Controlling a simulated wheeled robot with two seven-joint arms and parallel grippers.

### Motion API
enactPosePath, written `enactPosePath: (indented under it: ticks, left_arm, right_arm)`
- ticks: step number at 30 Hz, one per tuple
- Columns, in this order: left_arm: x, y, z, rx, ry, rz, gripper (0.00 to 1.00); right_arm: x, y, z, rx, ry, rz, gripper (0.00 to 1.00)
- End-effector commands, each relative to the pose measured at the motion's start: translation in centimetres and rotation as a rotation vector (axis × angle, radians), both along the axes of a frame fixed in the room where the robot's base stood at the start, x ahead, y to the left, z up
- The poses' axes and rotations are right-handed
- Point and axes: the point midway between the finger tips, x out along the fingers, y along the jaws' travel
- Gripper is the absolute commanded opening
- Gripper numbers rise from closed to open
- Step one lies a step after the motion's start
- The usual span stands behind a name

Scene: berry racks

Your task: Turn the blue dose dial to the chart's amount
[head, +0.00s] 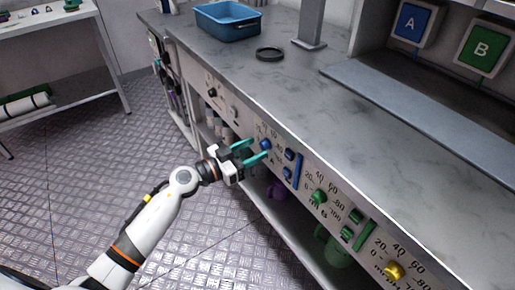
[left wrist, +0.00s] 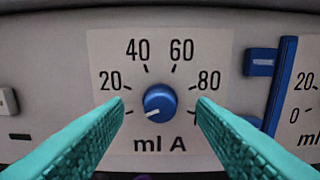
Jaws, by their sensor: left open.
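The blue dose dial (head: 265,144) is on the front panel of the bench. In the left wrist view the blue dial (left wrist: 159,100) is centred on a plate marked "ml A", with 20, 40, 60 and 80 around it. Its white mark points to the lower left, below the 20, near the low end. My left gripper (head: 258,149) is open, with its teal fingers in front of the panel on either side of the dial. I cannot tell whether they touch it. No dose chart is readable, and my right gripper is out of view.
A green dial (head: 319,196) and a yellow dial (head: 394,270) are farther right on the panel. Blue buttons (left wrist: 261,62) and a blue bar (left wrist: 281,85) are right of the blue dial. A blue tray (head: 228,20) and black ring (head: 270,54) are on the bench. Signs A (head: 411,24) and B (head: 482,48) stand behind.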

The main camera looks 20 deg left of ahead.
Motion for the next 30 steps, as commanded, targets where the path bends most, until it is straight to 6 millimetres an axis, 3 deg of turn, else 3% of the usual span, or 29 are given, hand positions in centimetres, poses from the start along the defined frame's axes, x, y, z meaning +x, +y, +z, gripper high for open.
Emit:
enactPosePath:
  ticks: [6, 15, 23, 30]
  left_arm:
    - [1.5, -1.2, 0.0, -0.001, -0.001, 0.0, 0.51]
    - [1.7, -1.3, 0.0, -0.001, 0.001, 0.0, 0.51]
    - [1.7, -1.3, 0.0, -0.001, 0.001, 0.0, 0.1]
    - [1.7, -1.3, 0.0, 0.011, -0.007, 0.0, 0.08]
  right_arm:
    - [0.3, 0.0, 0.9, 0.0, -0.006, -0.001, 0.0]
    - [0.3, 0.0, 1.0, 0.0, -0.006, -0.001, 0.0]
    - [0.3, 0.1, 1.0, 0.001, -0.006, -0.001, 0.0]
    - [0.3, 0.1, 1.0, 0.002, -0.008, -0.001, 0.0]
